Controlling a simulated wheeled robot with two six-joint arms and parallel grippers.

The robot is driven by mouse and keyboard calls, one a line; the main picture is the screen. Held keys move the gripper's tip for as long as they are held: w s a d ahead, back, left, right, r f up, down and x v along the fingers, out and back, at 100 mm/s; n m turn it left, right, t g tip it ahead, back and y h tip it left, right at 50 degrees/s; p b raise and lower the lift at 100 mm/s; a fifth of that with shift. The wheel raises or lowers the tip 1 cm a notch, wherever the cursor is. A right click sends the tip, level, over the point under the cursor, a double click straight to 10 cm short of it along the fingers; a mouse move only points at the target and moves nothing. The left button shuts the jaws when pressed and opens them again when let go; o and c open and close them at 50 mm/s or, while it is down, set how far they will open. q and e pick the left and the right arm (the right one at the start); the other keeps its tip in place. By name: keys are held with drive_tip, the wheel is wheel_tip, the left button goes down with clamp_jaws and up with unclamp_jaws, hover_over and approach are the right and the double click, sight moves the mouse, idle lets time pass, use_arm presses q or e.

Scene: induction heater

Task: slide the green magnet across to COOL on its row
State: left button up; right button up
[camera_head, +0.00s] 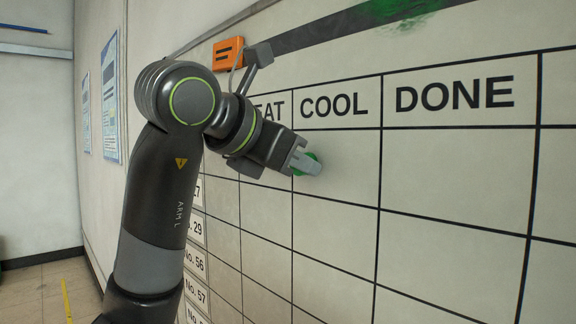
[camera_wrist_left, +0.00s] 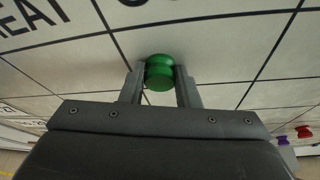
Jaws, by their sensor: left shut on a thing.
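The green magnet (camera_head: 313,157) is on the whiteboard in the first row under the headings. It sits in the COOL column, close to the line that divides it from the HEAT column. My left gripper (camera_head: 303,163) is shut on it and hides part of it in the head view. In the left wrist view the round green magnet (camera_wrist_left: 160,70) sits between the two fingers (camera_wrist_left: 160,85), against the board. The COOL heading (camera_head: 334,106) is just above it. My right gripper is not in view.
The DONE column (camera_head: 455,170) to the right is empty. An orange box (camera_head: 228,54) is on the board at upper left. A green smear (camera_head: 400,8) marks the top. In the left wrist view a red magnet (camera_wrist_left: 303,131) and a purple magnet (camera_wrist_left: 282,140) show at the right edge.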

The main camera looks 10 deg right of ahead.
sight(330, 168)
use_arm(q)
drive_tip(key=shift+s+d+b, duration=0.55)
drive_tip(key=shift+s+d, duration=0.05)
drive_tip(key=shift+s, duration=0.2)
drive_tip(key=shift+s+d+b, duration=0.55)
drive_tip(key=shift+s+d, duration=0.05)
drive_tip(key=shift+s, duration=0.2)
drive_tip(key=shift+b, duration=0.4)
drive_tip(key=o, duration=1)
